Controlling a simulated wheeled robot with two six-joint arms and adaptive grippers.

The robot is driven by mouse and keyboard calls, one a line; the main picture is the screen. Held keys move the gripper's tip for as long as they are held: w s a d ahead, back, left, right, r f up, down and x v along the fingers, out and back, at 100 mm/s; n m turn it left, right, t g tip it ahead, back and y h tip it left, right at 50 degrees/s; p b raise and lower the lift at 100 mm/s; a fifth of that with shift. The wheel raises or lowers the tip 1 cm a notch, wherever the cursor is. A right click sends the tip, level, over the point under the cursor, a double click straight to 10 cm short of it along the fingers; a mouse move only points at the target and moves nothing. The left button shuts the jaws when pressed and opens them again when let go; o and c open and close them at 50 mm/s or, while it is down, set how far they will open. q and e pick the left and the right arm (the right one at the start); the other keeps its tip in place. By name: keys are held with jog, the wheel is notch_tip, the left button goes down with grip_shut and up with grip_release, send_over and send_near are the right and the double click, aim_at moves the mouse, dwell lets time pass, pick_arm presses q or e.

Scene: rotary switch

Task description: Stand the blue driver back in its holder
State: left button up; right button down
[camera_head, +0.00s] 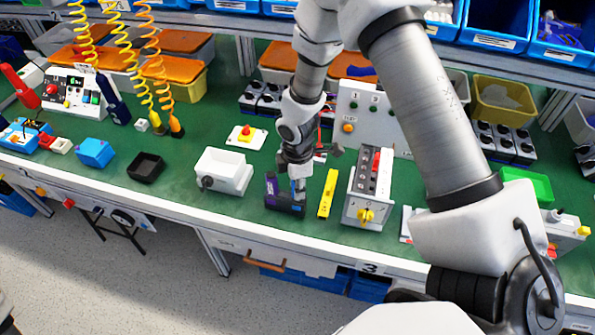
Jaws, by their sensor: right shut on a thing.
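My right gripper (297,167) points down over the middle of the green bench, at the black holder with a purple side (271,190). It is shut on a slim, bluish-grey thing (299,186), probably the blue driver, mostly hidden by the fingers. The lower end of this thing is at the holder. I cannot tell whether it is inside the holder or just above or in front of it.
A white box (223,172) stands left of the holder. A yellow level (327,194) and a switch box with a yellow knob (367,186) stand close on its right. A white panel (361,113) stands behind. The bench's front edge is near.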

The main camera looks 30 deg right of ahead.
jog(key=shift+f, duration=0.5)
jog(key=c, duration=0.8)
grip_release()
notch_tip(320, 180, up, 12)
jog(key=shift+r, duration=0.1)
